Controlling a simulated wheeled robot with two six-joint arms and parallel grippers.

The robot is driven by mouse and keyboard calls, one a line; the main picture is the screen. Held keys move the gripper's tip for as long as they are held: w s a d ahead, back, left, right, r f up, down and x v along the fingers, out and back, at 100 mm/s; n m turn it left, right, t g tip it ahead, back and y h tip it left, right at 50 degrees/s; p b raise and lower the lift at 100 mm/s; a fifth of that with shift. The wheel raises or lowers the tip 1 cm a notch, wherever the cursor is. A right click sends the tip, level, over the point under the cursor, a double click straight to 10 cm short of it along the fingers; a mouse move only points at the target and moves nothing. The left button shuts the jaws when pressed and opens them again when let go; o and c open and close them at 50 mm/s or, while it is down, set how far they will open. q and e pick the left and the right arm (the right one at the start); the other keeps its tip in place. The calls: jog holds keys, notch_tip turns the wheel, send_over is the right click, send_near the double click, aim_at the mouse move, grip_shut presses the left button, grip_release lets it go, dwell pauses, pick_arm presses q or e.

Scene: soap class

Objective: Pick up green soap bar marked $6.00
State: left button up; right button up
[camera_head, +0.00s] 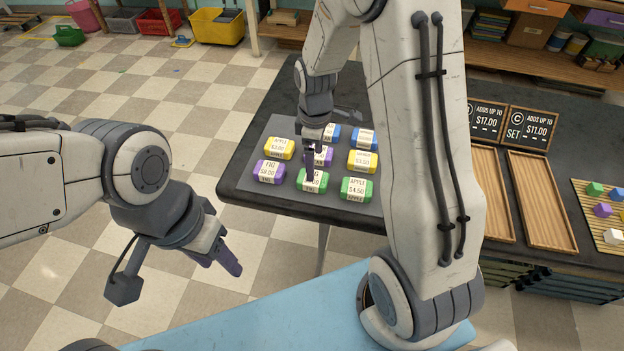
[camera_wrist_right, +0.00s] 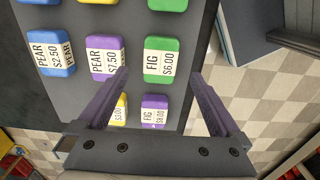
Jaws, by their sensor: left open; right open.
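The green soap bar marked FIG $6.00 (camera_wrist_right: 161,60) lies on the dark grey mat, its label readable in the right wrist view. In the head view the same green bar (camera_head: 313,182) is in the front row, partly covered by my right gripper (camera_head: 311,163). My right gripper is open above it. In the right wrist view the bar shows between the two purple fingertips (camera_wrist_right: 158,75), with no visible grip on it. My left gripper (camera_head: 228,258) is open and empty, off to the left in front of the table.
A purple FIG $8.00 bar (camera_head: 268,172) is left of the green bar, and a green APPLE $4.50 bar (camera_head: 357,189) is right of it. Yellow and blue bars stand behind. Two wooden trays (camera_head: 540,205) with price signs are at the right.

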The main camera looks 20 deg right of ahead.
jog(key=f, duration=0.6)
jog(key=shift+w+a+f, duration=0.1)
jog(key=shift+a+f, duration=0.1)
jog(key=shift+f, duration=0.1)
jog(key=c, duration=1.5)
jog(key=shift+r, duration=0.1)
